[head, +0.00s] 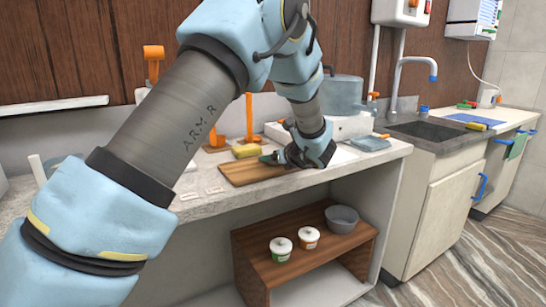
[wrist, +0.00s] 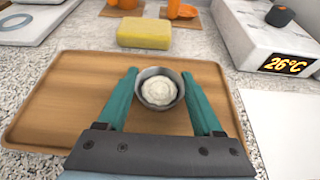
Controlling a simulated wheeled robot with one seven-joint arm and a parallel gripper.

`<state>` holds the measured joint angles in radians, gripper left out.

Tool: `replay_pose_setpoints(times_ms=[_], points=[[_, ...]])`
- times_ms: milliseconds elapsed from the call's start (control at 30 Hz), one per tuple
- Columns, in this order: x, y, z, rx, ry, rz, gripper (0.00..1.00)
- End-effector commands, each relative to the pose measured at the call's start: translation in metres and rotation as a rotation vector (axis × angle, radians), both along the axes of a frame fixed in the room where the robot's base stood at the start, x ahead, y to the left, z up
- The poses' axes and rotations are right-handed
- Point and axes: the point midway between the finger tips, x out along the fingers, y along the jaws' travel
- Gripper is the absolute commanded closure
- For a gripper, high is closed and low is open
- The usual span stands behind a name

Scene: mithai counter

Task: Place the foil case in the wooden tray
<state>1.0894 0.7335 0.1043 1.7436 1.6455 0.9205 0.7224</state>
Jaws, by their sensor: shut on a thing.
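The foil case (wrist: 152,104) is a small round silvery cup with a white swirled filling. It stands upright between the two teal fingers of my gripper (wrist: 159,78), which is shut on it. The wooden tray (wrist: 60,105) is a flat brown rectangle with a low rim. In the wrist view the case lies within the tray's outline, right of its middle; I cannot tell whether it touches the surface. In the head view my gripper (head: 271,158) is over the right part of the tray (head: 240,173), and the case is hidden there.
A yellow block (wrist: 144,33) lies behind the tray. A white device reading 26°C (wrist: 270,50) stands at the back right. A white sheet (wrist: 285,125) lies right of the tray. A grey pot (head: 342,95) and a sink (head: 430,130) are further right.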

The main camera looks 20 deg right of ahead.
Motion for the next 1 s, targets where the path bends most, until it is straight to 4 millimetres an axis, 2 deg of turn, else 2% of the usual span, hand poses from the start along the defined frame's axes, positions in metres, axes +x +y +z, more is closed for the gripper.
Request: replay_pose_setpoints(times_ms=[333, 367, 600, 967, 1000], points=[[-0.0001, -0.0002, -0.0042, -0.001, 0.000, 0.000, 0.94], [-0.0001, -0.0002, -0.0040, -0.001, 0.000, 0.000, 0.31], [-0.0001, -0.0001, -0.0028, -0.001, 0.000, 0.000, 0.04], [0.0001, 0.0000, 0.0033, -0.001, 0.000, 0.000, 0.02], [-0.0051, -0.0013, 0.0020, -0.002, 0.000, -0.001, 0.02]])
